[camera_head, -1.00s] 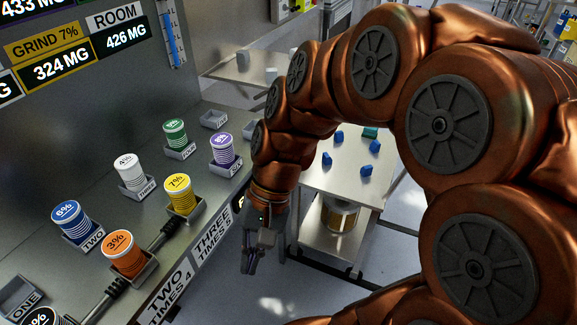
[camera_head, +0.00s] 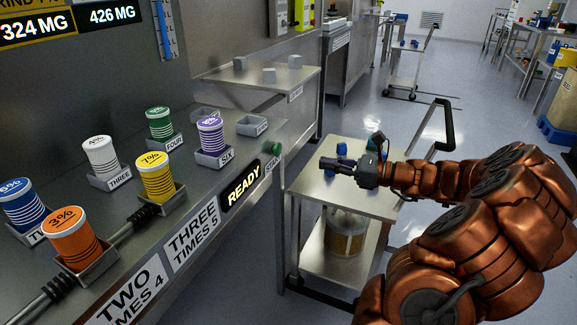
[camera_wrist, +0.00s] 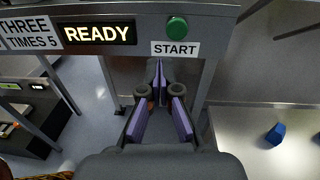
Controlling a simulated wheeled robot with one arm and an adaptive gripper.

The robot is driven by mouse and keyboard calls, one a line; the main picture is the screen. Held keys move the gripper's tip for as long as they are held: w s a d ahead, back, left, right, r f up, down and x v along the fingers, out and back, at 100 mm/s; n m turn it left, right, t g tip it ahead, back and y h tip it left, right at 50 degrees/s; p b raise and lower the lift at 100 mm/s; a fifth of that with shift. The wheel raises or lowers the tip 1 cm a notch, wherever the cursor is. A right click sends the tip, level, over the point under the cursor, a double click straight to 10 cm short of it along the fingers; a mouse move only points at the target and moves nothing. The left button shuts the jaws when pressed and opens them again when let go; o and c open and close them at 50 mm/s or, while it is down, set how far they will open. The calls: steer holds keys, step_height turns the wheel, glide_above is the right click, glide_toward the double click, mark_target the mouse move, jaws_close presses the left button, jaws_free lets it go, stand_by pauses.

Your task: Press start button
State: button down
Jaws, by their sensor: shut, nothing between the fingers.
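The green round start button (camera_head: 273,148) sits at the right end of the bench front edge, past the lit READY sign. In the wrist view the button (camera_wrist: 177,26) is near the top, above a white START label (camera_wrist: 175,49). My gripper (camera_head: 326,163) is shut and empty, to the right of the button, above the cart and pointing left toward the bench. A clear gap separates it from the button. In the wrist view its purple-padded fingers (camera_wrist: 159,92) show below the label.
The READY sign (camera_head: 241,186) is left of the button. Coloured canisters stand in holders on the bench, the purple one (camera_head: 210,135) nearest the button. A metal cart (camera_head: 330,190) stands under my gripper, with blue pieces on top. Floor behind the cart is open.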

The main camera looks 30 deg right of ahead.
mark_target(279, 149)
steer(key=d, duration=0.2)
steer(key=m+t, duration=0.1)
steer(key=shift+s+d+f+h, duration=0.35)
steer(key=shift+d+h, duration=0.05)
steer(key=b+x, duration=0.2)
steer(key=x, duration=1.2)
steer(key=shift+r, duration=0.1)
